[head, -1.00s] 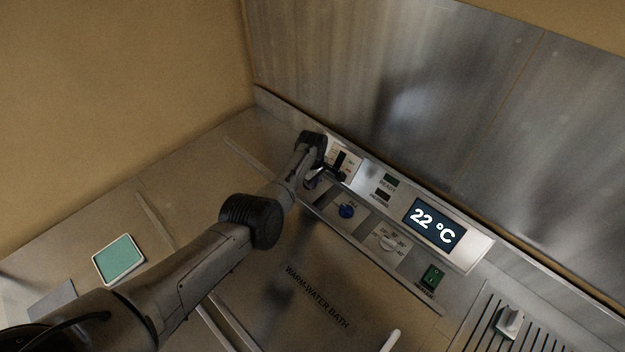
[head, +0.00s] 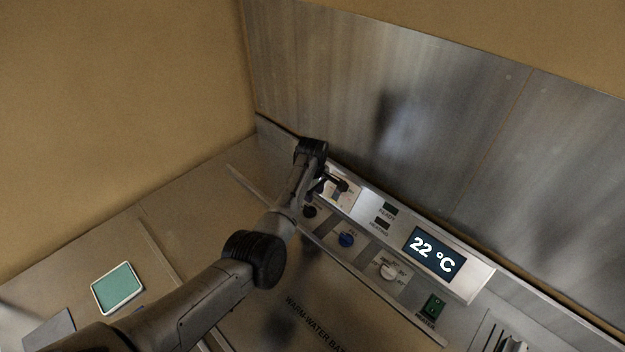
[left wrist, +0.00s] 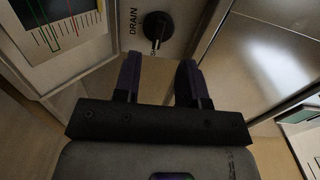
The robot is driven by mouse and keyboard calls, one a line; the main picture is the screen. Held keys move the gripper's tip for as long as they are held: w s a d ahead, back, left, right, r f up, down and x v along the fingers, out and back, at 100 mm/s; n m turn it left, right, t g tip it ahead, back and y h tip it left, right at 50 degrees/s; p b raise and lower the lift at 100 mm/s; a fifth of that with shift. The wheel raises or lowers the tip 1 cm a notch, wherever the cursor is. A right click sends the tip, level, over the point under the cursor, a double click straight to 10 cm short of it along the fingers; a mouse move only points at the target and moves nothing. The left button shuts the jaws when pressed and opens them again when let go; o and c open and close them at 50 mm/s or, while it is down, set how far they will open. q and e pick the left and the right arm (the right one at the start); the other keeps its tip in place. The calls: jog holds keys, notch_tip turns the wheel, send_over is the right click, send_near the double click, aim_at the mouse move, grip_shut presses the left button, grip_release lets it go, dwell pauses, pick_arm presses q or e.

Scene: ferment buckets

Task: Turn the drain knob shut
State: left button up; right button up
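The drain knob (left wrist: 157,25) is a round black knob beside the word DRAIN at the top of the left wrist view. A pale, narrow part extends downward from it in that picture. In the head view the dark knob (head: 310,211) shows beside my left arm, at the left end of the bath's control panel. My left gripper (left wrist: 161,66) is open and empty. Its two fingers are apart, below the knob in the wrist picture, and do not appear to grip it. In the head view the left gripper (head: 336,185) is over the panel's far end. My right gripper is not in view.
A steel wall (head: 400,110) stands close behind. A teal-topped square item (head: 117,287) lies at left.

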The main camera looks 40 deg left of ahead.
pick_arm(q)
notch_tip(320, 180, up, 5)
jog(key=shift+r+b, duration=0.2)
jog(key=shift+b, duration=0.2)
dwell(0.5)
